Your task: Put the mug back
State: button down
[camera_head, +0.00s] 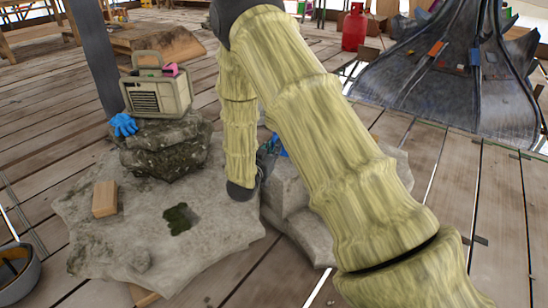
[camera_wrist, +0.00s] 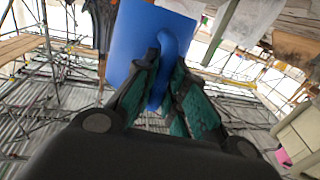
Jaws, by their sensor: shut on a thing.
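The mug (camera_wrist: 137,42) is plain blue and shows at the upper middle of the wrist view. My gripper (camera_wrist: 166,72) has its green-padded fingers shut on the mug's handle. The mug is tilted in that view, with scaffolding far behind it, and its inside is hidden. In the head view, a small blue patch (camera_head: 275,147) shows between my arm links, beside a grey stone block; it looks like the mug. My arm hides the rest of it and my fingers there. I cannot tell whether the mug touches anything below it.
A beige boxy device (camera_head: 157,96) with a pink item on it and blue gloves (camera_head: 123,124) beside it stand on stacked stones. A wooden block (camera_head: 104,199) and a mossy patch (camera_head: 180,218) lie on the broad stone slab (camera_head: 220,233). A bucket (camera_head: 17,272) stands lower left.

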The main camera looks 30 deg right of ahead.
jog(key=shift+w+d+f+b, duration=0.15)
jog(key=shift+w+d+b, duration=0.35)
jog(key=shift+w, duration=0.25)
jog(key=shift+f+b, duration=1.3)
jog(key=shift+f, duration=0.35)
jog(key=shift+s+f, duration=0.1)
jog(key=shift+f, duration=0.05)
jog(key=c, duration=1.5)
grip_release()
jog(key=shift+s+a+r+p, duration=0.15)
jog(key=shift+a+r+p, duration=0.1)
jog(key=shift+a+p, duration=0.1)
jog(key=p+v, duration=0.4)
jog(key=v, duration=0.7)
jog(key=shift+s+a+f, duration=0.1)
jog(key=shift+a, duration=0.05)
